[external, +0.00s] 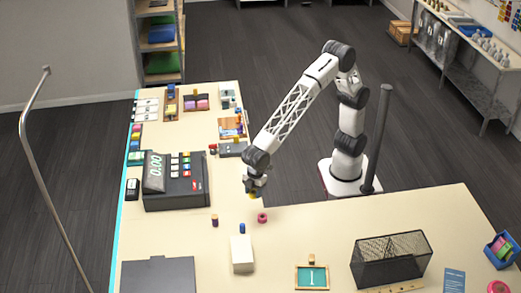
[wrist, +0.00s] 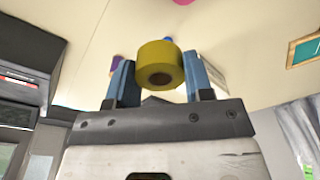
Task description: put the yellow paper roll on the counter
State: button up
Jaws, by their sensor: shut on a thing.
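The yellow paper roll (wrist: 154,53) is between the two blue fingers of my gripper (wrist: 160,72) in the wrist view, with its round core hole facing the camera. My gripper (external: 255,188) is shut on it. The roll appears held above the counter; the exact gap is hard to tell.
A pink roll (external: 262,217) stands just below my gripper in the picture. A white box (external: 242,254) with a blue item, a purple-and-tan item (external: 214,220) and a cash register (external: 177,181) are nearby. A black mesh basket (external: 390,258) stands at right. Bare counter lies between.

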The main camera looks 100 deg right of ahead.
jog(key=w+d+f+m, duration=0.1)
jog(key=w+d+m, duration=0.15)
jog(key=d, duration=1.25)
jog(key=w+d+f+m, duration=0.2)
jog(key=w+d, duration=0.1)
jog(key=d, duration=1.2)
jog(key=w+d+f+m, duration=0.1)
jog(key=w+d+m, duration=0.15)
jog(key=d, duration=1.15)
jog(key=s+d+f+m, duration=0.1)
jog(key=s+d, duration=0.5)
jog(key=d, duration=0.6)
jog(key=s+d+f+m, duration=0.2)
jog(key=s+d, duration=0.4)
jog(key=d, duration=0.7)
jog(key=s+d+f+m+h, duration=0.1)
jog(key=s+d, duration=0.5)
jog(key=d, duration=0.7)
jog(key=shift+f+m+t, duration=0.3)
jog(key=shift+f+m, duration=0.35)
jog(key=shift+m, duration=0.05)
jog(key=shift+w, duration=0.1)
send_over(228, 113)
jog(key=shift+s+a+f, duration=0.1)
jog(key=shift+s+f, duration=0.15)
jog(key=shift+f, duration=0.45)
jog(key=shift+f, duration=0.1)
jog(key=shift+f, duration=1.7)
